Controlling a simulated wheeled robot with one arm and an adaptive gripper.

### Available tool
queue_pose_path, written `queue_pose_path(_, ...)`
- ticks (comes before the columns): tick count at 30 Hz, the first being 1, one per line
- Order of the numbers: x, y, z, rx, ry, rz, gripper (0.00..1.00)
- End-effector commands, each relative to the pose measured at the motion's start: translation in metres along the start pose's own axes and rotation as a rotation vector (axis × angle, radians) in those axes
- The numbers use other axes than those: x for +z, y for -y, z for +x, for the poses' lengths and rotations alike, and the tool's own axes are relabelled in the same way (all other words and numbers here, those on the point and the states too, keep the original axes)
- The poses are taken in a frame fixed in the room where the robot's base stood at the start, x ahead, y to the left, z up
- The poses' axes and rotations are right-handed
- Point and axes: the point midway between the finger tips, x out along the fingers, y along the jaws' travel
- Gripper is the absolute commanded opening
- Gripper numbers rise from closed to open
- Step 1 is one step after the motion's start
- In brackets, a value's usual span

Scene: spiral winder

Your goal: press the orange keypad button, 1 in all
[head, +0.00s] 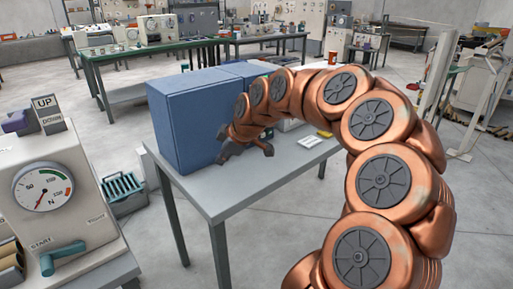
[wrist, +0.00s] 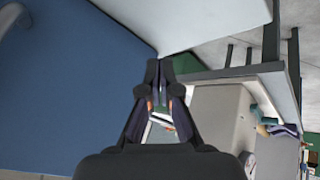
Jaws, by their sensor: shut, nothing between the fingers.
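No orange keypad button can be made out in either view. My gripper (wrist: 160,72) is shut and empty in the wrist view, its fingertips close together. It points past the edge of a large blue surface (wrist: 65,95) on the left. In the head view my copper arm arches down from the right and my gripper (head: 246,151) hangs in front of the blue box (head: 185,125). The arm hides part of what stands behind it. Small orange patches show by the fingers in the wrist view; I cannot tell what they belong to.
The blue box stands on a grey table (head: 228,198) whose front is bare. A machine panel with a gauge (head: 43,187) and teal handle (head: 62,257) stands at the left. A green workbench (head: 150,54) is behind. Open floor lies at right.

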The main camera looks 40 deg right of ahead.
Motion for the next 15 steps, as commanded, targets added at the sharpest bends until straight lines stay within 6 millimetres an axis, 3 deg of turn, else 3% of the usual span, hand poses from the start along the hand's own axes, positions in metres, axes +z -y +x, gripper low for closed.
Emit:
queue_pose_path(3, 0.050, -0.049, 0.018, 0.095, -0.009, -0.034, 0.00)
queue_pose_path(7, 0.104, -0.092, 0.026, 0.187, 0.010, -0.075, 0.00)
queue_pose_path(12, 0.164, -0.125, 0.031, 0.268, 0.053, -0.114, 0.00)
queue_pose_path(15, 0.187, -0.135, 0.031, 0.295, 0.072, -0.124, 0.00)
